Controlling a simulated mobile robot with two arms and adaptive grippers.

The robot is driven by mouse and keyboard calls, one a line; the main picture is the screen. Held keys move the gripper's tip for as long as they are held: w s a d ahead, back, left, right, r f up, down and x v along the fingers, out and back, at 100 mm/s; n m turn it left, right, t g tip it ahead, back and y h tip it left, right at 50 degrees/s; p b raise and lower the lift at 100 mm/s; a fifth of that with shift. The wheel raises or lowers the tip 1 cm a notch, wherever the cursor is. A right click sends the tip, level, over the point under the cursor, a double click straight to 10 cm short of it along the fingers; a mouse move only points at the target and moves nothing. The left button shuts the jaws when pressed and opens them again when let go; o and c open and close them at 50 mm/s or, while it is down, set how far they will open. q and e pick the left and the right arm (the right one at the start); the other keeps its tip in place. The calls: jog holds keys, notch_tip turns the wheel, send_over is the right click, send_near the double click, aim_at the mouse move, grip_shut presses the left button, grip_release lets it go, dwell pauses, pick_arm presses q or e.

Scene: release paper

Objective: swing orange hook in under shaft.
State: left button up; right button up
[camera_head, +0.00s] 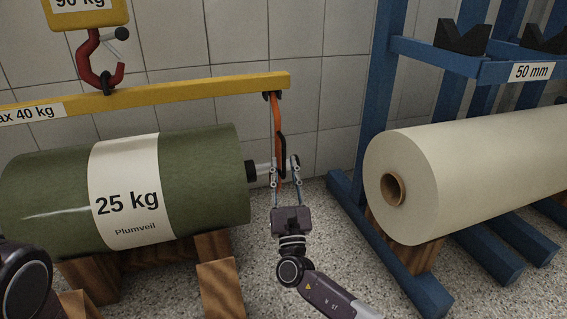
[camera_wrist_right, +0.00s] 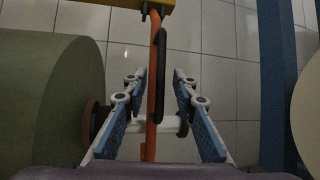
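The orange hook (camera_head: 277,115) hangs from the right end of the yellow beam (camera_head: 200,88), with a black loop-like part beside it. The pale shaft (camera_head: 263,169) sticks out from the right end of the green roll (camera_head: 215,190). My right gripper (camera_head: 284,160) points up at the hook with its fingers apart. In the right wrist view the hook (camera_wrist_right: 155,75) hangs between the open fingers, with gaps on both sides. Its lower end crosses the shaft (camera_wrist_right: 165,124) in the picture; I cannot tell whether it is under it. My left gripper is out of view.
The green roll rests on wooden blocks (camera_head: 220,285). A red hook (camera_head: 95,60) holds the beam from above. To the right, a blue rack (camera_head: 345,195) and a cream roll (camera_head: 440,180) stand close to my right arm. Some speckled floor between them is clear.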

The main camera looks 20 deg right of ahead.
jog(key=v, duration=1)
jog(key=shift+s+f, duration=0.15)
